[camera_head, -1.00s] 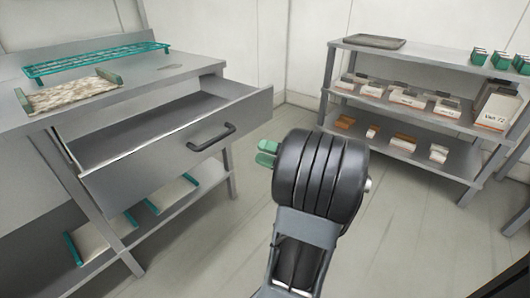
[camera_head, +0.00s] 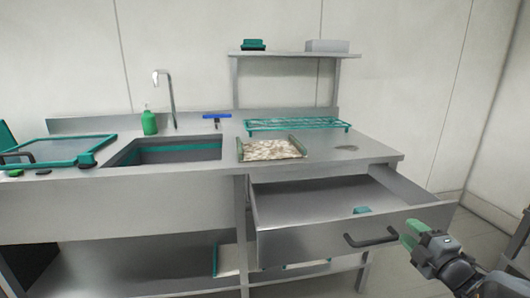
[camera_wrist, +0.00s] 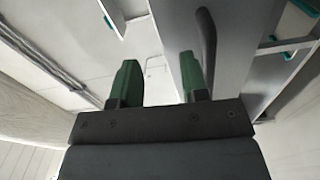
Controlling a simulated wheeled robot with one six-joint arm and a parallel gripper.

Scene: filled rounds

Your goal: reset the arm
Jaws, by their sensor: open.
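My gripper (camera_head: 412,236) is at the lower right in the head view, beside the right end of the drawer's dark handle (camera_head: 372,238). In the wrist view, the gripper (camera_wrist: 160,85) shows two green fingers spread apart with nothing between them. The handle (camera_wrist: 207,50) passes close to the right finger in that view; whether they touch I cannot tell. The drawer (camera_head: 310,238) stands pulled out of the steel counter, with a small teal item (camera_head: 362,210) inside it.
On the counter are a teal rack (camera_head: 297,125), a speckled tray with green ends (camera_head: 270,149), a sink (camera_head: 165,152), a green bottle (camera_head: 149,123) and a teal-framed board (camera_head: 60,150). A wall shelf (camera_head: 290,54) stands behind. Some floor shows at the right.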

